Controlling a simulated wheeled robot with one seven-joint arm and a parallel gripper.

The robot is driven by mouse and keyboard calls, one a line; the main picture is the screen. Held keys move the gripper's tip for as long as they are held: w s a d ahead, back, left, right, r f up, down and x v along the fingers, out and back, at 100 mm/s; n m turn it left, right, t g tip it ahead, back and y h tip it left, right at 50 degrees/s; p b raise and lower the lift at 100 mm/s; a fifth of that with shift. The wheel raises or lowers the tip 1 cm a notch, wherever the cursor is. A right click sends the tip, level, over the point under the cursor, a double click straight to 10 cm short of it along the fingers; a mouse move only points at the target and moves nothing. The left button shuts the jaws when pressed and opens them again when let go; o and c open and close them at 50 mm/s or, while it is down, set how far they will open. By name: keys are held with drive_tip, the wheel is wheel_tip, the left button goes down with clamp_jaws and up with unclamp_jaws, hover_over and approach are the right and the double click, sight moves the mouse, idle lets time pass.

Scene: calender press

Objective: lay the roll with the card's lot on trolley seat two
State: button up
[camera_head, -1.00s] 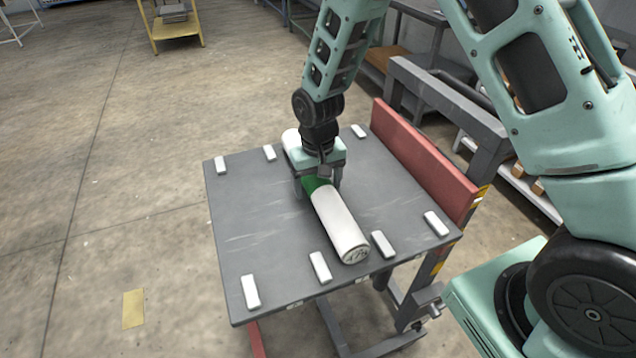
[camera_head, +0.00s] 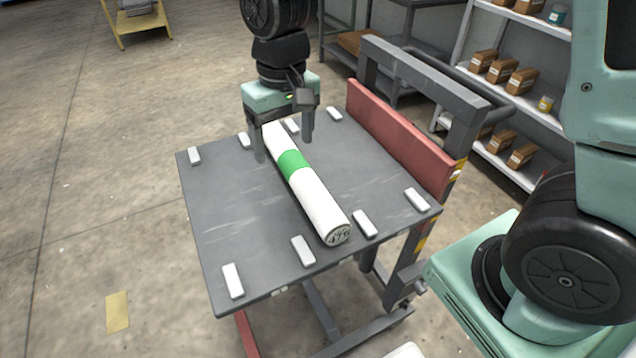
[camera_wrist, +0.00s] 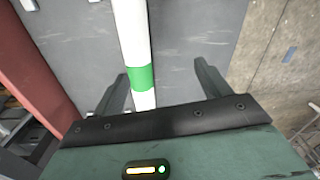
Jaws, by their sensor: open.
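A white roll (camera_head: 316,200) with a green band lies on the grey trolley top (camera_head: 225,235). Its near end carries dark printed marks that look like a number, too small to read surely. It lies lengthwise between the white blocks, with a block (camera_head: 303,250) and another block (camera_head: 364,223) on either side of its near end. My gripper (camera_head: 284,148) is open above the roll's far part, its fingers apart on either side. In the wrist view the roll (camera_wrist: 131,35) passes between the open fingers (camera_wrist: 160,85) without contact. No card is in view.
More white blocks (camera_head: 233,281) stand along the trolley's near and far edges. A red panel (camera_head: 400,140) and a grey frame bar (camera_head: 425,70) close its right side. Shelves with brown boxes (camera_head: 521,81) stand behind. Open floor (camera_head: 90,180) lies to the left.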

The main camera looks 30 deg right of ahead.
drive_tip(key=s+a+r+n, duration=0.1)
drive_tip(key=s+n, duration=0.4)
drive_tip(key=s, duration=1.4)
drive_tip(key=shift+s+a+r+n, duration=0.3)
drive_tip(key=shift+s+a+r, duration=0.1)
drive_tip(key=shift+r, duration=0.2)
drive_tip(key=shift+w, duration=0.1)
